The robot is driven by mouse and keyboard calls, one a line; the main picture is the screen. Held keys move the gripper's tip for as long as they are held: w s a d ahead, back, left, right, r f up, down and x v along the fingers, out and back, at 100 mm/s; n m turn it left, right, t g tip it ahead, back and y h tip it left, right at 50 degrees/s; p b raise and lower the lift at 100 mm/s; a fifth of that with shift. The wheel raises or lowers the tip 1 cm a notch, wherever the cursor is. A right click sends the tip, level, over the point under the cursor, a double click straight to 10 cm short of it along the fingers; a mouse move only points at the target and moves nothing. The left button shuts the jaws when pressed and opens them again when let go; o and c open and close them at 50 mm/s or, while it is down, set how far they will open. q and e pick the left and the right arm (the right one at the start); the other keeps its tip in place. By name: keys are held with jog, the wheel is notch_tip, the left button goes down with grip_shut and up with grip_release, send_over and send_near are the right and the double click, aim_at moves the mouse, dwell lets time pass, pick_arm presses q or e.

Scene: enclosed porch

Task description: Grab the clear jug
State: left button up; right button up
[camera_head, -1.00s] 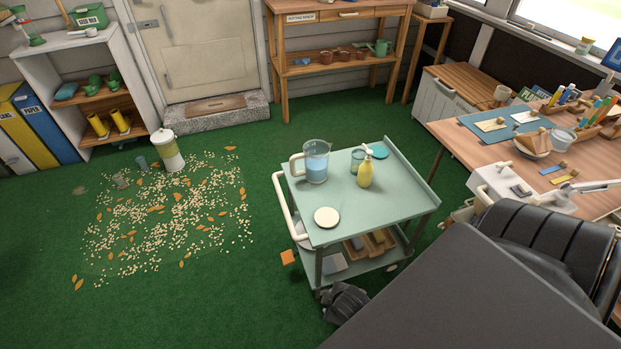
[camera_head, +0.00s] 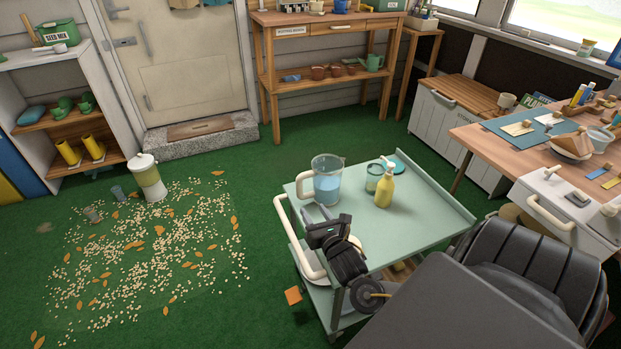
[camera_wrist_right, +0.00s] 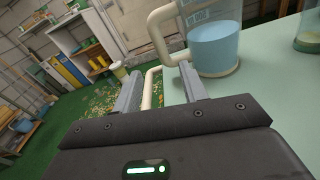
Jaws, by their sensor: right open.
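The clear jug (camera_head: 327,180) stands upright on the green cart top, holding blue liquid, with a cream handle (camera_head: 305,186) on its left side. My right gripper (camera_head: 325,217) is just in front of the jug in the head view. In the right wrist view its two fingers (camera_wrist_right: 160,92) are apart and empty. There the jug (camera_wrist_right: 215,45) is just beyond the right finger, and its handle (camera_wrist_right: 162,35) is beyond the gap between the fingers. They look apart from the handle. My left gripper is not in view.
Seeds and leaves (camera_head: 150,250) litter the floor at left. A workbench (camera_head: 490,145) is at right.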

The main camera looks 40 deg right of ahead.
aim_at(301, 188)
jog(key=shift+w+d+r+n+t, duration=0.2)
jog(key=shift+w+d+n+t, duration=0.1)
jog(key=shift+w+d+n, duration=0.25)
jog(key=b+x, duration=0.1)
jog(key=x, duration=0.4)
jog(key=shift+a, duration=0.15)
jog(key=shift+b+x, duration=0.95)
jog(key=shift+x, duration=1.95)
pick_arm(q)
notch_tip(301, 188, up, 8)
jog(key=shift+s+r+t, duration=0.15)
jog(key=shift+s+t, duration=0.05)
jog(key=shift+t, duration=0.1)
pick_arm(e)
jog(key=shift+a+r, duration=0.1)
jog(key=shift+a, duration=0.05)
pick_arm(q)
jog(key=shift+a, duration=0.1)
pick_arm(e)
grip_shut()
jog(key=shift+r, duration=0.1)
